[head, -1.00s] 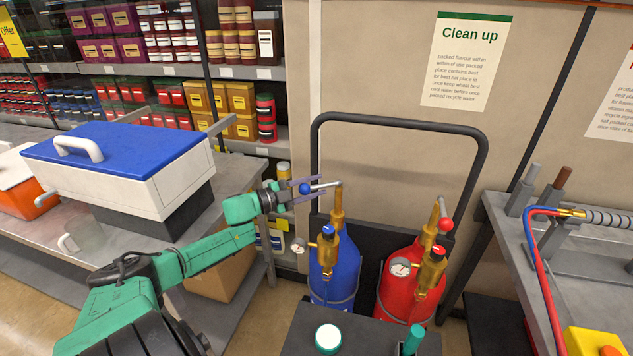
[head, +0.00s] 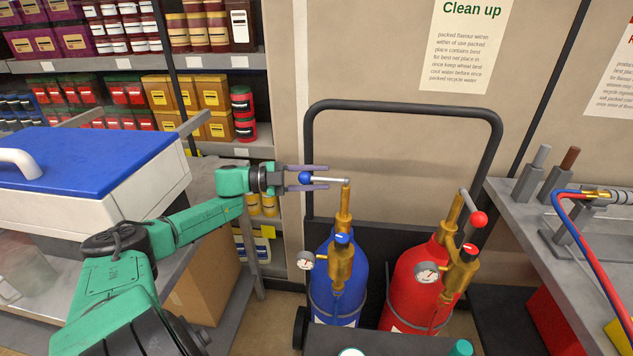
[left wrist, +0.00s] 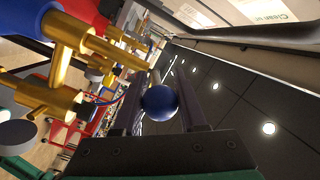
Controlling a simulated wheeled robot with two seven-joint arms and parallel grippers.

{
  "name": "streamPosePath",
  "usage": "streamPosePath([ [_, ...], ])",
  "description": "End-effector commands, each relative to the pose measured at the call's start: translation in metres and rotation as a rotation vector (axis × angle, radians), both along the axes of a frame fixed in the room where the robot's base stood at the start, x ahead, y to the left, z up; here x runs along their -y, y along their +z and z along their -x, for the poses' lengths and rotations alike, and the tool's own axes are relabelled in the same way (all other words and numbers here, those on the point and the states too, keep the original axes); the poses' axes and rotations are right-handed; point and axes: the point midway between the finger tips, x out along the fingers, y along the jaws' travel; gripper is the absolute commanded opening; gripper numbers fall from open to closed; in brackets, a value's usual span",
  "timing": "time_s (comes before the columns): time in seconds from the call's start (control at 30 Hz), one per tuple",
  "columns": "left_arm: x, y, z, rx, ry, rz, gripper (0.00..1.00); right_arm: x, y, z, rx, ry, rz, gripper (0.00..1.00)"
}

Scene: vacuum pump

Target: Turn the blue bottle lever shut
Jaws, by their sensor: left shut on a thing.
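The blue bottle (head: 330,255) stands upright on the cart with a brass valve (head: 343,210) on top. Its lever (head: 330,180) sticks out to the left from the valve top, roughly level, and ends in a blue ball (head: 305,177). My left gripper (head: 325,177) comes in from the left, level with the lever, and is shut on the ball. In the left wrist view the blue ball (left wrist: 160,102) sits between the two fingers, with the brass valve (left wrist: 85,45) at upper left. My right gripper is not in view.
A red bottle (head: 408,285) with a red-knobbed lever (head: 473,207) stands just right. The cart's dark handle (head: 400,106) arches behind both bottles. A workbench with a blue-lidded box (head: 95,160) is at left; a grey bench with hoses (head: 590,195) is at right.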

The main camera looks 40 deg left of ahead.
Motion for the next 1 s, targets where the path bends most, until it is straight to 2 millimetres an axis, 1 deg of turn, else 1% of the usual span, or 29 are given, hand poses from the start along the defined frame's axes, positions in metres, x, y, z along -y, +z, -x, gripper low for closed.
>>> streamPosePath([
  [0.33, -0.001, 0.003, 0.000, 0.004, -0.001, 0.000, 0.00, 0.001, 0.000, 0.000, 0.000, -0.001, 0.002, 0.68],
  [0.37, -0.001, 0.003, 0.000, 0.004, -0.001, 0.000, 0.53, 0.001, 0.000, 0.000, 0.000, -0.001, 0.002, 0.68],
  [0.4, 0.000, 0.003, 0.000, 0.004, -0.001, 0.000, 0.68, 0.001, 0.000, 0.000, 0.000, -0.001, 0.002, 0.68],
  [0.43, 0.000, 0.003, 0.000, 0.004, -0.001, 0.000, 0.71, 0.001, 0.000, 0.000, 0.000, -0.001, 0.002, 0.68],
  [0.77, -0.002, 0.001, 0.002, 0.000, -0.001, 0.000, 0.71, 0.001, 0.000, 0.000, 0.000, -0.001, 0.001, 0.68],
  [0.87, -0.010, -0.001, 0.010, -0.003, -0.001, -0.001, 0.71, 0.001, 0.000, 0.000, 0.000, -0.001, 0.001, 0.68],
  [1.0, -0.030, 0.000, 0.029, -0.004, 0.001, -0.001, 0.71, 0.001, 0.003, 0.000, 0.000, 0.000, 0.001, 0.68],
])
